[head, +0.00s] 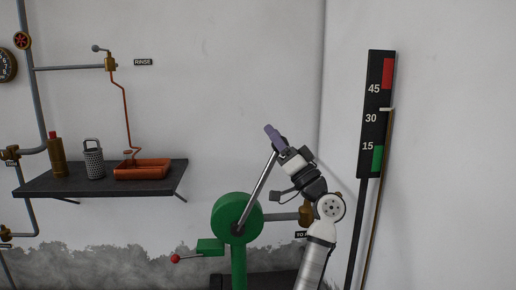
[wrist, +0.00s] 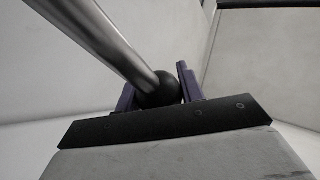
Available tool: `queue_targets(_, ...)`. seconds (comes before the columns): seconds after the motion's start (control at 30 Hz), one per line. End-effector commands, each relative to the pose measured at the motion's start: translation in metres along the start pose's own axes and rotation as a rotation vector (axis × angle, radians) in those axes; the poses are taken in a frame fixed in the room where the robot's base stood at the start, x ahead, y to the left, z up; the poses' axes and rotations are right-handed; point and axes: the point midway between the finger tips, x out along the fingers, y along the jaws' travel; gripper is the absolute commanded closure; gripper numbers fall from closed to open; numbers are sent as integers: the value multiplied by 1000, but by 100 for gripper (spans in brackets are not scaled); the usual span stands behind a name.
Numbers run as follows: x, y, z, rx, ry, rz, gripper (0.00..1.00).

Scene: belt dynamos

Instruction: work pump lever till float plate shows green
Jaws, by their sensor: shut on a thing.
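The pump lever (head: 258,187) is a bare metal rod rising up and to the right from the round green pump (head: 232,212) in the head view. My gripper (head: 275,138) is at its upper end, with purple fingers. In the wrist view my gripper (wrist: 157,85) is shut on the black ball knob (wrist: 158,90) of the lever, one finger on each side. The float plate (head: 376,110) is a tall black board with red at the top, green at the bottom and marks 45, 30 and 15. Its white pointer (head: 386,109) stands just above the 30, clear of the green.
A small red-knobbed handle (head: 176,259) sticks out left of the pump. A dark wall shelf (head: 60,183) at left carries a bottle (head: 57,156), a grater (head: 93,159) and an orange tray (head: 142,171). Pipes run along the left wall. Open wall lies above the lever.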

Motion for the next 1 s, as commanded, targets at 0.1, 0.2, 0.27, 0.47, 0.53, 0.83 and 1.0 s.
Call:
queue_targets(0.1,-10,7,-3,20,29,4,100)
queue_targets(0.2,-13,9,-6,30,43,5,100)
queue_targets(0.27,-14,10,-7,34,49,6,100)
queue_targets(0.47,-15,11,-8,39,56,8,100)
queue_targets(0.53,-16,11,-8,39,56,8,100)
queue_targets(0.83,-15,12,-8,39,56,9,44)
queue_targets(1.0,-14,11,-8,39,55,7,42)
